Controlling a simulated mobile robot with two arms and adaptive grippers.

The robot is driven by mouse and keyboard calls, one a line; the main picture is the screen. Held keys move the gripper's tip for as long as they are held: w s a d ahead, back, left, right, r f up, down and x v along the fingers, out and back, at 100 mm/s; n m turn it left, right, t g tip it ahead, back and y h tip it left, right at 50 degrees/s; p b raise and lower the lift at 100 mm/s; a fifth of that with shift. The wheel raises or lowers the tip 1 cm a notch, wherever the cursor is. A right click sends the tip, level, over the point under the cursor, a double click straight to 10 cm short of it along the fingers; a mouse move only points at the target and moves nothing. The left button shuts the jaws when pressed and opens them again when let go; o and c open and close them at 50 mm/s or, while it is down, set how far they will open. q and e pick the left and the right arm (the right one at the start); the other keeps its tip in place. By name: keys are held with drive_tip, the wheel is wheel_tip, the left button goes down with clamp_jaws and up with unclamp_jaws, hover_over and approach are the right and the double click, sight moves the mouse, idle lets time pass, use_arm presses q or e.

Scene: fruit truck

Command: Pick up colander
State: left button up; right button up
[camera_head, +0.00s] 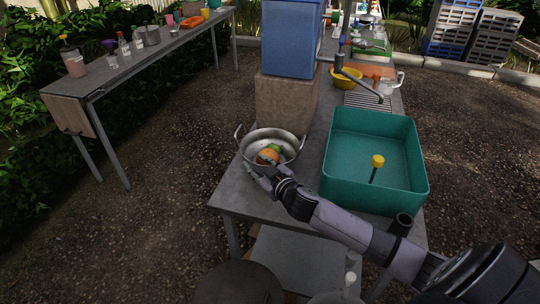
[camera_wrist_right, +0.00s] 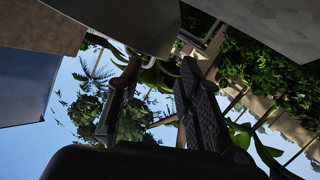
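The colander (camera_head: 284,141) is a round metal bowl with two side handles. It stands upright on the near left corner of the grey table, with an orange and a greenish fruit (camera_head: 268,154) inside. My right gripper (camera_head: 259,166) is at its near rim; I cannot tell whether it touches. A smooth grey shape at the top of that view may be the colander (camera_wrist_right: 135,22). My left gripper is not in view.
A teal bin (camera_head: 342,181) stands right of the colander, with a yellow-topped stick in it. A blue box (camera_head: 290,40) on a brown block (camera_head: 285,101) stands behind. Another table (camera_head: 165,47) with cups and bottles is at the left. Open gravel lies between the tables.

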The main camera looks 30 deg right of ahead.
drive_tip(key=x, duration=0.6)
drive_tip(key=shift+w+a+f+p, duration=0.2)
drive_tip(key=shift+w+p, duration=0.05)
drive_tip(key=shift+p, duration=0.1)
drive_tip(key=shift+w+f, duration=0.1)
drive_tip(key=shift+w, duration=0.2)
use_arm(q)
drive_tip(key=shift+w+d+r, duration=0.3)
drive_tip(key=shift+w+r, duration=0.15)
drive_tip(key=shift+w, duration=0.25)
use_arm(e)
drive_tip(key=shift+c, duration=0.5)
clamp_jaws()
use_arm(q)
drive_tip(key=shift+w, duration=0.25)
